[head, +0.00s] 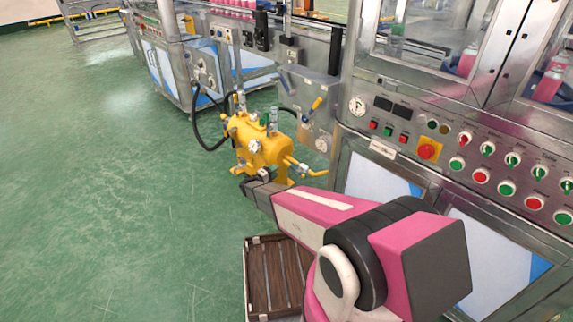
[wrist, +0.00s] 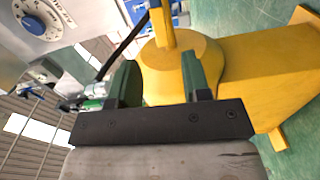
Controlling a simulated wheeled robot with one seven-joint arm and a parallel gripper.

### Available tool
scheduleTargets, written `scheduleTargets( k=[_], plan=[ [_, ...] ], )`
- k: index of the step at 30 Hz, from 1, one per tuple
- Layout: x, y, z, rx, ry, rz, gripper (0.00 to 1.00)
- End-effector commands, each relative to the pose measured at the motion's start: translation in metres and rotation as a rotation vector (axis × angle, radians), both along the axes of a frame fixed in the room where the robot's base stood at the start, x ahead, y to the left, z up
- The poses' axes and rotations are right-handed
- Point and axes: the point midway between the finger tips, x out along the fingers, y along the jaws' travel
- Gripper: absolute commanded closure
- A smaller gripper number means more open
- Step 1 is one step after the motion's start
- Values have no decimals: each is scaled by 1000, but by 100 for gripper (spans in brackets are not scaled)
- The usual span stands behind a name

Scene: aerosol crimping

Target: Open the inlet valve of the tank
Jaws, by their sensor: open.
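The yellow tank (head: 262,148) stands on the green floor beside the machine, with grey fittings on top and a yellow pipe (head: 305,169) on its right. I cannot tell which fitting is the inlet valve. My gripper (head: 262,180) is low at the tank's front, partly hidden by my own arm. In the wrist view its two green fingers (wrist: 158,80) are apart. The tank's yellow body (wrist: 225,85) fills the space behind and right of them. A yellow bar (wrist: 162,25) rises beyond the gap; I see no contact. A small fitting with green parts (wrist: 95,97) lies left of the fingers.
The control panel (head: 440,135) with buttons and knobs stands close on the right. A wooden slatted pallet (head: 262,270) lies on the floor under my arm. A black hose (head: 196,125) loops left of the tank. The floor to the left is clear.

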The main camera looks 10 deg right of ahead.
Motion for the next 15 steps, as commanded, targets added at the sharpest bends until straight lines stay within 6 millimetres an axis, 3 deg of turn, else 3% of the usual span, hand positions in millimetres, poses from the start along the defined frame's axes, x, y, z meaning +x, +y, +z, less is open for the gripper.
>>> scheduleTargets(
  k=[15],
  plan=[
    [47, -69, -1, 3, 0, -3, 56]
  ],
)
